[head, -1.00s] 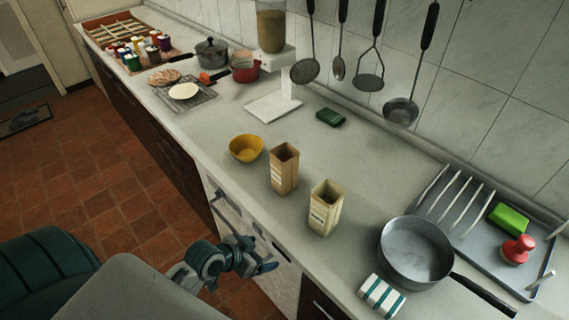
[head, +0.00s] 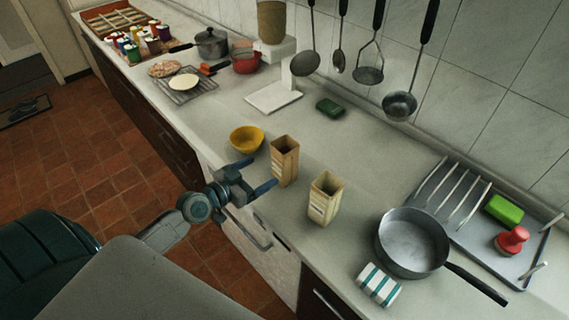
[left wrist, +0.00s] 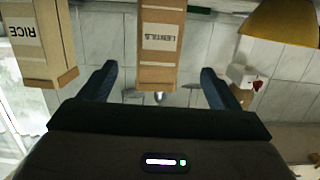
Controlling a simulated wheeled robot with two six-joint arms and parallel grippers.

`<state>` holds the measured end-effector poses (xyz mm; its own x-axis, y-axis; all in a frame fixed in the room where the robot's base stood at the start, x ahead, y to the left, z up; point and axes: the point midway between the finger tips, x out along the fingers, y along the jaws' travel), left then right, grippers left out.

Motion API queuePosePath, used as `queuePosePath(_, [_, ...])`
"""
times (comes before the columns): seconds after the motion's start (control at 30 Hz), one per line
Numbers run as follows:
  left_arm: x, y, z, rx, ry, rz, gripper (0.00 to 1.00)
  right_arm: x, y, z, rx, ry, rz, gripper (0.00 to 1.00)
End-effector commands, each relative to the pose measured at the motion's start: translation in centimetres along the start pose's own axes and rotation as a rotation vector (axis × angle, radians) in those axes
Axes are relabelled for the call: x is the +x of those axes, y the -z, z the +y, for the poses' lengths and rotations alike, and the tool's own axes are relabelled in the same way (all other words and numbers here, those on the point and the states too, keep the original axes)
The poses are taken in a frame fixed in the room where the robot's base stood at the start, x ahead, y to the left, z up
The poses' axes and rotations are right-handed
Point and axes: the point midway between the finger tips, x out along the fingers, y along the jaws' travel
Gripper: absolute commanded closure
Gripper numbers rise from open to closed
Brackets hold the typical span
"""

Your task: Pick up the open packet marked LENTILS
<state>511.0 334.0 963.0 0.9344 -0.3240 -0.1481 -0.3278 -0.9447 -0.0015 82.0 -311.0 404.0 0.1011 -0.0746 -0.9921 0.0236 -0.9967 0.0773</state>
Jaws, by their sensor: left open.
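The open LENTILS packet (head: 284,162) is a tall brown box with an open top, upright on the counter. In the left wrist view the LENTILS packet (left wrist: 160,42) shows its label, in the middle of the picture. My left gripper (head: 264,173) is open at the counter's front edge, its fingers pointing at the packet. In the left wrist view the fingertips (left wrist: 158,69) lie on either side of the packet's near end, with gaps on both sides. I cannot tell if they reach past its front face. My right gripper is not in view.
A paler open packet (head: 325,198), marked RICE in the left wrist view (left wrist: 38,40), stands to the right. A yellow bowl (head: 247,140) is close on the left. A grey pan (head: 412,247) and a striped cloth (head: 379,285) lie farther right. Counter behind the packets is clear.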

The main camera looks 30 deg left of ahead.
Motion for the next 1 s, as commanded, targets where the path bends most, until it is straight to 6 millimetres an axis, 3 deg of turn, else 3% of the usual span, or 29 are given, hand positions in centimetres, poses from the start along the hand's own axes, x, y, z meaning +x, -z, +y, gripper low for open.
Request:
queuePosePath(0.2, [3.3, 0.3, 0.0, -0.007, 0.002, 0.005, 0.16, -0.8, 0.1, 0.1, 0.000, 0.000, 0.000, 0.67])
queuePosePath(0.43, [5.1, 0.2, 0.1, -0.004, -0.001, 0.001, 0.16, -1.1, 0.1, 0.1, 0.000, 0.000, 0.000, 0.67])
queuePosePath(0.73, [9.0, 0.5, 0.2, -0.006, -0.001, 0.001, 0.16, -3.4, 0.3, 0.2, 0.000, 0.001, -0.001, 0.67])
queuePosePath(1.0, [10.1, 0.2, 0.2, -0.002, -0.002, 0.000, 0.16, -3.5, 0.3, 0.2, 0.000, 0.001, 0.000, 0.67])
